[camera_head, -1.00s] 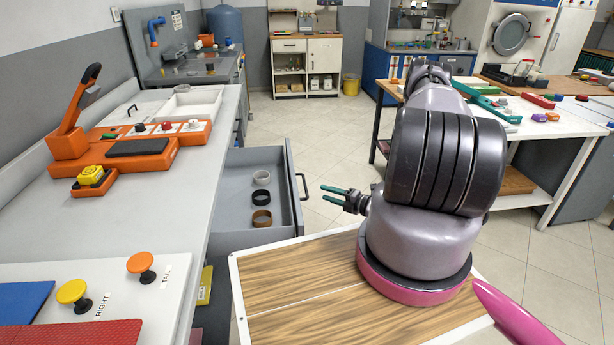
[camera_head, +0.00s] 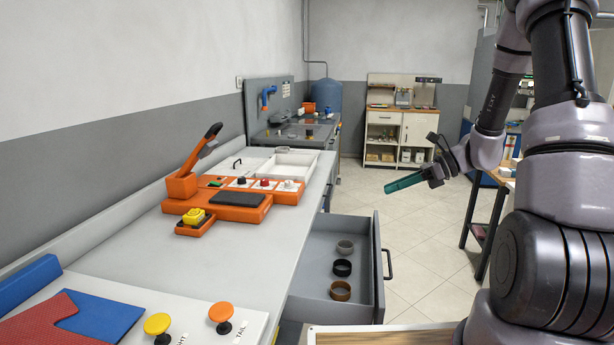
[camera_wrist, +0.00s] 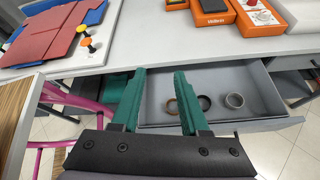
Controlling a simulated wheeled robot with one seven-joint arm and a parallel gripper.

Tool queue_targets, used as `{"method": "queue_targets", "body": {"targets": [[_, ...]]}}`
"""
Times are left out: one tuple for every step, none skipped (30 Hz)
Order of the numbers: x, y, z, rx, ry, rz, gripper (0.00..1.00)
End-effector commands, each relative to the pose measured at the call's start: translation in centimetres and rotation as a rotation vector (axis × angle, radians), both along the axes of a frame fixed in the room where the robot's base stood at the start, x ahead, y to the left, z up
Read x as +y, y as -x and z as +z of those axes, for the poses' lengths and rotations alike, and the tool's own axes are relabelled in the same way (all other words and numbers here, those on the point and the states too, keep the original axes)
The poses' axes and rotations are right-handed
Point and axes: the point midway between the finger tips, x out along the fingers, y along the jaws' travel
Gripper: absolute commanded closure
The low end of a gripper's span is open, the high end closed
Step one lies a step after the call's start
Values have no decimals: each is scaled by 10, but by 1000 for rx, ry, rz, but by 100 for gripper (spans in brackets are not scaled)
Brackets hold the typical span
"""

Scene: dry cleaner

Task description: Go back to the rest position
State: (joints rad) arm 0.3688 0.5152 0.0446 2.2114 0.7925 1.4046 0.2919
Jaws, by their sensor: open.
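My gripper (camera_head: 404,182) has dark green fingers and is raised in the air, to the right of the open drawer (camera_head: 318,275) in the head view. In the wrist view the fingers (camera_wrist: 158,95) are apart with nothing between them. My arm is bent, with its links along the right side of the head view. The drawer is pulled out from the grey counter and holds a grey ring (camera_head: 345,247), a black ring (camera_head: 342,267) and a brown ring (camera_head: 340,290). The rings also show in the wrist view.
The counter (camera_head: 130,240) on the left carries an orange lever press (camera_head: 235,198) and orange and yellow knobs (camera_head: 221,313). The drawer handle (camera_head: 387,264) juts out to the right. A cabinet (camera_head: 398,132) stands at the back. The tiled floor (camera_head: 420,245) between is clear.

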Motion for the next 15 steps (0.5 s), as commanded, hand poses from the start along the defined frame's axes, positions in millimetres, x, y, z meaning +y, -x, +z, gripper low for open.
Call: {"method": "queue_targets", "body": {"targets": [[6,10,19,-68,60,64,56],[8,16,28,-107,96,103,56],[11,25,39,-158,144,154,56],[13,32,47,-196,181,192,56],[15,38,55,-235,217,230,56],[16,47,65,-288,266,280,56],[17,54,72,-326,301,315,56],[18,61,80,-367,339,352,56],[18,69,89,-420,388,399,56],[19,76,96,-459,425,435,56],[19,83,102,-499,462,470,56],[18,91,111,-552,512,516,56],[18,98,118,-592,549,549,56],[17,104,124,-632,586,581,56],[15,112,132,-687,638,624,56]]}}
